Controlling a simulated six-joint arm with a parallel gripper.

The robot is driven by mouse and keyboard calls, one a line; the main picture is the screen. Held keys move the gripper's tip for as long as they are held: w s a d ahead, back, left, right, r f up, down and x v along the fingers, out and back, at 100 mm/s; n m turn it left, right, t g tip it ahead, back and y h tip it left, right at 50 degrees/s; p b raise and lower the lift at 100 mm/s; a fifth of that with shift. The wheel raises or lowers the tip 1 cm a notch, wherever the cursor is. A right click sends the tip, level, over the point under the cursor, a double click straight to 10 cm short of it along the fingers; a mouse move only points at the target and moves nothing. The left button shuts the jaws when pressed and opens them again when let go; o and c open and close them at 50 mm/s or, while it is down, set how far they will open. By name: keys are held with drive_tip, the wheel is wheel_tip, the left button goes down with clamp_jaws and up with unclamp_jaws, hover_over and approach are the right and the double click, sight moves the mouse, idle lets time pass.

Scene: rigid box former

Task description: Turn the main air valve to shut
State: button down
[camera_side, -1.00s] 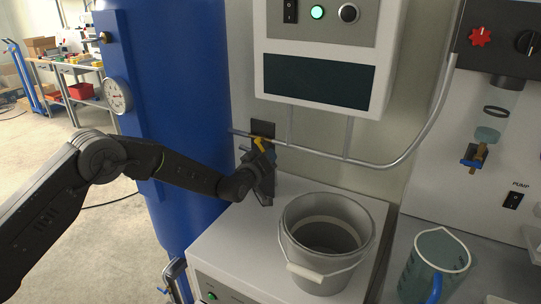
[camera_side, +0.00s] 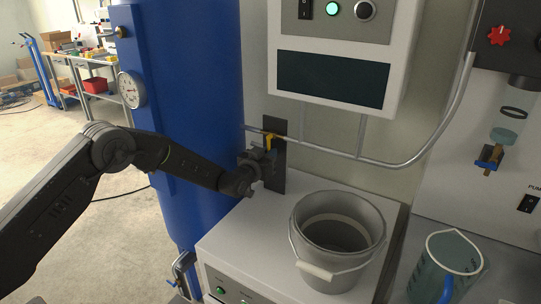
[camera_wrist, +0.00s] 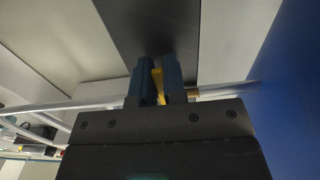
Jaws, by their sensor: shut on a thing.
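The main air valve sits on a thin horizontal pipe in front of a dark backing plate (camera_side: 279,170). Its yellow handle (camera_side: 270,138) shows just above my gripper (camera_side: 262,153). In the wrist view, the yellow handle (camera_wrist: 157,80) is between the two blue fingers of my gripper (camera_wrist: 158,75), which are shut on it. The handle stands across the line of the pipe in that view. A brass-coloured fitting (camera_wrist: 193,93) shows right of the fingers. The fingers hide much of the valve body and handle.
A blue tank (camera_side: 195,90) with a gauge (camera_side: 131,90) stands left of the valve. A grey pail (camera_side: 340,260) is on the white cabinet (camera_side: 232,245) below and right. A control box (camera_side: 335,60) hangs above right. A clear jug (camera_side: 447,265) stands far right.

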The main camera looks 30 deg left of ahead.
idle(0.4)
drive_tip(key=c, duration=1.2)
unclamp_jaws()
drive_tip(key=s, duration=1.3)
drive_tip(key=shift+s, duration=0.4)
